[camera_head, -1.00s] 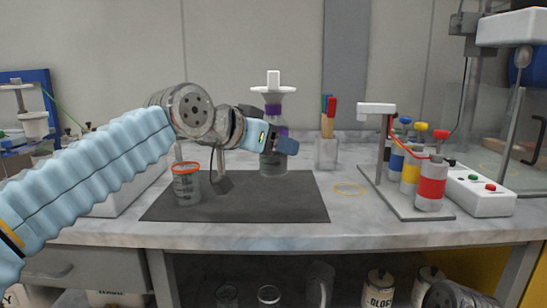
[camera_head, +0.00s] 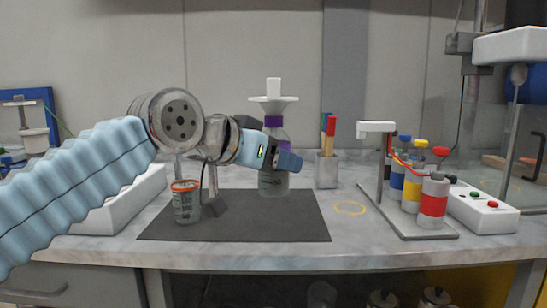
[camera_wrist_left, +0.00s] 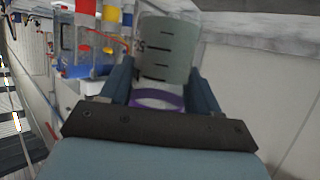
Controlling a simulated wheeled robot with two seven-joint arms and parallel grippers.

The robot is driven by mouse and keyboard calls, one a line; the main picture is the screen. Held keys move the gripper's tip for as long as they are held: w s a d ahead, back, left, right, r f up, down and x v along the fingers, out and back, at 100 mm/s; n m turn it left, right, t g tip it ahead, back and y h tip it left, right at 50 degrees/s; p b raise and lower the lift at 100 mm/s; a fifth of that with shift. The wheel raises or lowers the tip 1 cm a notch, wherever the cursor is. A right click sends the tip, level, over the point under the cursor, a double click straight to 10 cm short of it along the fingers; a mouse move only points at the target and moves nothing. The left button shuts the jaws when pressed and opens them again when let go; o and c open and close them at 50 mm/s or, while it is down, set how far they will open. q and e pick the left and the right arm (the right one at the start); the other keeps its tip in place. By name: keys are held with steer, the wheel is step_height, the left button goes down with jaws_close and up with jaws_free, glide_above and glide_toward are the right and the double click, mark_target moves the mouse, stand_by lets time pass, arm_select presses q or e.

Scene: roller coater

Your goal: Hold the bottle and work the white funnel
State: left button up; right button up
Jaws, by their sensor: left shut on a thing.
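The clear bottle (camera_head: 273,186) stands upright on the dark mat (camera_head: 235,228), with markings on its side and purple bands near its top. The white funnel (camera_head: 273,92) sits at the top of the bottle, with a wide flange and a block-like upper part. My left gripper (camera_head: 288,161) reaches in from the left and is shut on the bottle below the funnel. In the left wrist view the bottle (camera_wrist_left: 167,50) is between the two fingers (camera_wrist_left: 160,85), with a purple band close to the palm. My right gripper is not in view.
A beaker with an orange rim (camera_head: 186,204) stands on the mat at left, under my arm. A holder with coloured sticks (camera_head: 327,170) is behind right. A rack with coloured cylinders (camera_head: 432,203) and a button box (camera_head: 484,208) stand further right. A yellow ring (camera_head: 350,208) marks bare bench.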

arm_select(q)
steer(key=shift+w+f+b, duration=0.4)
steer(key=shift+w+f, duration=1.5)
steer(key=shift+w, duration=0.25)
steer(key=shift+w+f+b, duration=0.45)
steer(key=shift+w+f, duration=1.45)
steer(key=shift+w, duration=0.25)
steer(key=shift+w+f+b, duration=0.4)
steer(key=shift+w+f, duration=1.5)
steer(key=shift+w, duration=0.25)
steer(key=shift+f, duration=0.35)
